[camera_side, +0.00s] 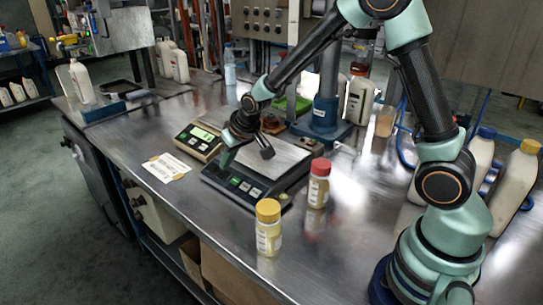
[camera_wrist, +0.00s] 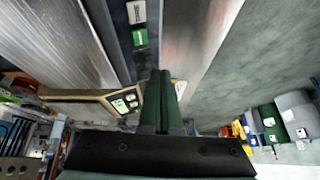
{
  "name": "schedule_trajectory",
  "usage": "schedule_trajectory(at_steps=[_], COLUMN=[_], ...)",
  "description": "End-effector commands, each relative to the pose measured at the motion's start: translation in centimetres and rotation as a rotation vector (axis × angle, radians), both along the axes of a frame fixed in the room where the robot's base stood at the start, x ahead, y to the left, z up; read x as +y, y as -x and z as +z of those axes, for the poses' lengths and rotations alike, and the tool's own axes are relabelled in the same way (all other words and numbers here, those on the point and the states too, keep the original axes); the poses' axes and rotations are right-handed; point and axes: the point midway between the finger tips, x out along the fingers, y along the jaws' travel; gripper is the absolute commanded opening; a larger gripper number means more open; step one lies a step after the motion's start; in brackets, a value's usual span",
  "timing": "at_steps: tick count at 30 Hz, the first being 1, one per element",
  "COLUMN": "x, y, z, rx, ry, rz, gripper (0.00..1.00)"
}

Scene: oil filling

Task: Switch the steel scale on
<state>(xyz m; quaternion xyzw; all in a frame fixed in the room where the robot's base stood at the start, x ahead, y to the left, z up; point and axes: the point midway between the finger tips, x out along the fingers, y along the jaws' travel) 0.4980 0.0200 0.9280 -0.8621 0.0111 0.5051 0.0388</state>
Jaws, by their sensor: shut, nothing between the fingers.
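The steel scale has a bare steel plate (camera_side: 280,157) and a dark front panel (camera_side: 272,200) with a green button (camera_side: 235,181) and pale buttons beside it. Its dark panel also shows in the wrist view (camera_wrist: 121,42), with the green button (camera_wrist: 140,37) and a pale button above it. My gripper (camera_side: 225,164) is shut and empty, pointing down over the left end of the panel. In the wrist view its green fingers (camera_wrist: 160,73) are together, below the green button in the picture. I cannot tell whether the tips touch the panel. No lit display is visible on this scale.
A smaller scale (camera_side: 186,143) with a lit green display stands just left of the steel scale. A red-capped jar (camera_side: 318,184) and a yellow-capped jar (camera_side: 268,228) stand at its right and front. A paper card (camera_side: 167,168) lies at the table's left edge.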

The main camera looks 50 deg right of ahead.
Motion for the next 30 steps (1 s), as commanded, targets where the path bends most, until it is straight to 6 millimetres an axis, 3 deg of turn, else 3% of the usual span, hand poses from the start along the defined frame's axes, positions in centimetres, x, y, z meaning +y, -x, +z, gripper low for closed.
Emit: schedule_trajectory(at_steps=[6,12,30], x=[-1.0,-1.4,-1.6], y=[0.1,0.0,0.0], z=[-2.7,-4.0,-4.4], rx=[0.005,0.003,0.001], ry=[0.007,0.012,0.013], rz=[-0.006,-0.008,-0.008], gripper=[0.0,0.0,0.0])
